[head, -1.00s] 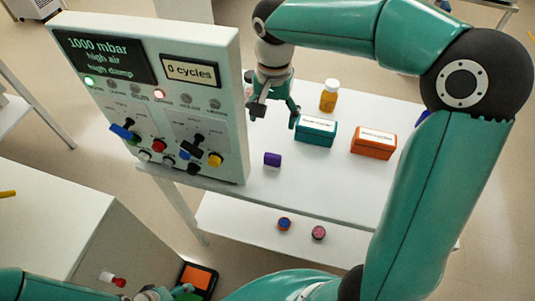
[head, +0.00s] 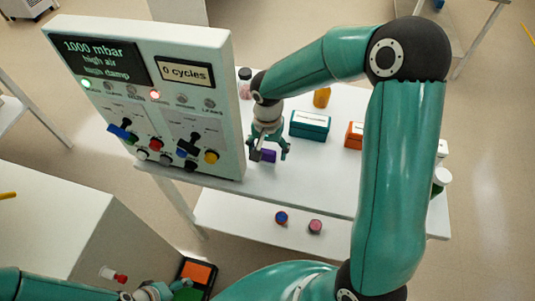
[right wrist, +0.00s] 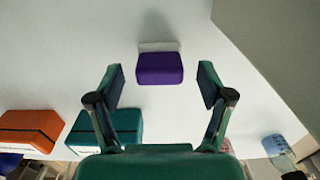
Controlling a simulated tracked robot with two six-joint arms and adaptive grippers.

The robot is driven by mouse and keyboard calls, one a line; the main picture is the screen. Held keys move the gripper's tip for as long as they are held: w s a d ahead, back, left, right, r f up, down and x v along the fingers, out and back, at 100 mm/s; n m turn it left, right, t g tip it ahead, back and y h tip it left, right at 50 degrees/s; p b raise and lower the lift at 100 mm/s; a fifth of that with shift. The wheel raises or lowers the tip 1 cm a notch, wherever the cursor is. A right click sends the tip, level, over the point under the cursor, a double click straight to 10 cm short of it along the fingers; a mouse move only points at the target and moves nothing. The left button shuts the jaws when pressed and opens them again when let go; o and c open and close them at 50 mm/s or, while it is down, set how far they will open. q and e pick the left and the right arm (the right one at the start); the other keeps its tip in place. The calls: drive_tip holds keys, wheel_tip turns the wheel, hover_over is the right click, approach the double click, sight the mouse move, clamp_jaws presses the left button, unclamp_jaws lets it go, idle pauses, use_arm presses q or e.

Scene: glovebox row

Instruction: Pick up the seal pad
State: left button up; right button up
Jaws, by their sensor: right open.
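The small purple block (head: 268,156), which I take to be the seal pad, lies on the white table beside the control panel. In the right wrist view the purple block (right wrist: 160,69) is centred just ahead of the fingertips, with a pale grey patch behind it. My right gripper (head: 270,153) is open, pointing down over the block, and partly hides it in the head view. In the right wrist view its fingers (right wrist: 161,78) are spread with a gap on both sides of the block. My left gripper (head: 150,292) shows partly at the bottom; its jaws are unclear.
The panel (head: 150,95) stands close left of my right gripper. A teal box (head: 309,125), an orange box (head: 354,136) and an amber bottle (head: 321,97) stand to the right. Two small round pieces lie on the lower shelf (head: 255,222). Bare white table (head: 320,180) lies in front.

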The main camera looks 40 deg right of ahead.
sight(268, 151)
drive_tip(key=shift+f, duration=0.65)
drive_tip(key=c, duration=1.1)
drive_tip(key=shift+c, duration=0.2)
drive_tip(key=shift+r, duration=0.1)
wheel_tip(268, 151, up, 20)
drive_tip(key=b, duration=0.1)
